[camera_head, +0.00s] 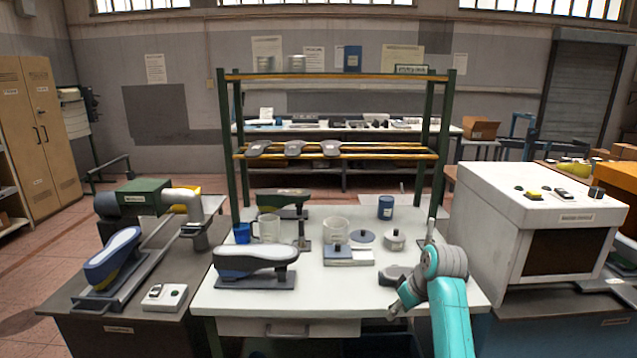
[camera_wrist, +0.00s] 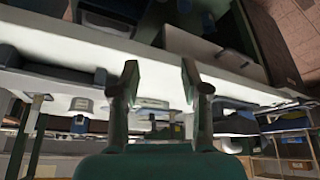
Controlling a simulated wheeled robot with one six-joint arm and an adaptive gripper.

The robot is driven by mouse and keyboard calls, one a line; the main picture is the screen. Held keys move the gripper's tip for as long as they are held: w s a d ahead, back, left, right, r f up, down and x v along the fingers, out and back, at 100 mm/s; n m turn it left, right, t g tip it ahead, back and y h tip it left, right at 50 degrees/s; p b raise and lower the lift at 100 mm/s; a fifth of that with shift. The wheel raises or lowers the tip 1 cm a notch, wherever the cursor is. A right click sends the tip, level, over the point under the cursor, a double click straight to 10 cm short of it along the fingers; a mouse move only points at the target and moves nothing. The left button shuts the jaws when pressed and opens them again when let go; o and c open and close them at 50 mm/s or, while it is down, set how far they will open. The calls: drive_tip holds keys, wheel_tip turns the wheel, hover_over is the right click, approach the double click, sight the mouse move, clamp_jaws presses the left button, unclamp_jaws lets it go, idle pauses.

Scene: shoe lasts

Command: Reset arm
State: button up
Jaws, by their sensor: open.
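My arm comes in from the lower right of the head view, and my gripper (camera_head: 396,305) is near the right front of the white worktable (camera_head: 330,307). In the wrist view my gripper (camera_wrist: 159,72) shows two fingers well apart with nothing between them. A dark-and-white shoe last (camera_head: 255,258) lies on a stand at the table's left front. A dark green one (camera_head: 283,199) is on a stand behind it. A blue-and-white one (camera_head: 112,255) is on the left bench. A low grey round piece (camera_head: 397,274) sits beside my gripper.
A shelf rack (camera_head: 233,150) stands behind the table, with grey sole shapes (camera_head: 295,148) on its lower shelf. Mugs and a blue can (camera_head: 385,207) stand on the table. A large white machine (camera_head: 535,225) is close on the right. The table's front middle is clear.

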drive_tip(key=s+a+f+m+t, duration=0.1)
drive_tip(key=s+f, duration=0.4)
drive_tip(key=f, duration=0.7)
drive_tip(key=s+f+m+t+h, duration=0.1)
drive_tip(key=s+f, duration=0.4)
drive_tip(key=s, duration=0.3)
drive_tip(key=s+f+m+t, duration=0.1)
drive_tip(key=s+f+t, duration=0.1)
drive_tip(key=s+f, duration=0.45)
drive_tip(key=s+f+m+t+h, duration=0.1)
drive_tip(key=s+f, duration=0.2)
drive_tip(key=s, duration=0.6)
drive_tip(key=s+r+m+t, duration=0.1)
drive_tip(key=s+r+t, duration=0.25)
drive_tip(key=s, duration=1.45)
drive_tip(key=s+a+r+t, duration=0.1)
drive_tip(key=s+r+t, duration=0.1)
drive_tip(key=s+r, duration=1.3)
drive_tip(key=shift+r+m, duration=0.4)
drive_tip(key=shift+r, duration=0.4)
